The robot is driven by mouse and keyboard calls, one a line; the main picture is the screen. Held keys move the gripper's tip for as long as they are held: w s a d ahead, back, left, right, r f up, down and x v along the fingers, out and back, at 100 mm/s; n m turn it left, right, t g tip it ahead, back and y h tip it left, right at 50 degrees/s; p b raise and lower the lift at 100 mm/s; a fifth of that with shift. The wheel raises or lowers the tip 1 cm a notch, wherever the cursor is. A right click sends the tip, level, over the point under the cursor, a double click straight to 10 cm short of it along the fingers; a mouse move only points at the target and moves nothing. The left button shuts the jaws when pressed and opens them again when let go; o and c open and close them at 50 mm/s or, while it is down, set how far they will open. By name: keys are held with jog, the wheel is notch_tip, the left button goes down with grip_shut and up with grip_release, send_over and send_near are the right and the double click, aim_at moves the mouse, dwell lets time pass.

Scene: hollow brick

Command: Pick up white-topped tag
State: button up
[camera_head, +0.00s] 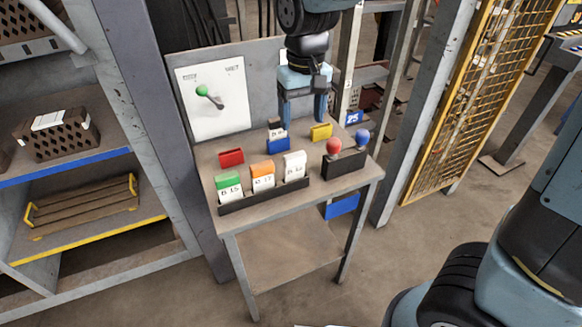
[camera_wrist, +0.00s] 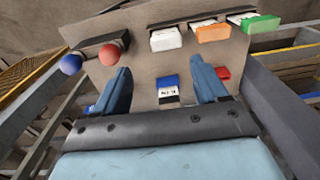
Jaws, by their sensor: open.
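The white-topped tag (camera_head: 294,165) stands upright at the right end of the black rack (camera_head: 265,196) in the head view, beside an orange-topped tag (camera_head: 262,176) and a green-topped tag (camera_head: 229,187). In the wrist view the white-topped tag (camera_wrist: 165,40) is at the top middle, beyond my fingertips. My gripper (camera_head: 302,116) is open, its fingers pointing down over the back of the small table (camera_head: 290,215). It is apart from the white-topped tag. In the wrist view nothing is held between its fingers (camera_wrist: 161,68).
A blue holder with a dark-topped tag (camera_head: 277,134) stands near my gripper. Red (camera_head: 231,157) and yellow (camera_head: 321,132) blocks lie on the tabletop. A black box with red (camera_head: 334,146) and blue (camera_head: 362,136) balls is at the right. A panel (camera_head: 212,97) stands behind.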

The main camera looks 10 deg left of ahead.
aim_at(295, 155)
jog(key=f, duration=0.3)
jog(key=a+f, duration=0.1)
jog(key=f, duration=0.4)
jog(key=shift+s+a+f, duration=0.15)
jog(key=shift+a+f, duration=0.15)
jog(key=shift+w+f, duration=0.15)
jog(key=shift+f, duration=1.4)
jog(key=shift+w+f, duration=0.1)
jog(key=shift+f, duration=1.45)
jog(key=shift+c, duration=0.3)
jog(key=c, duration=0.7)
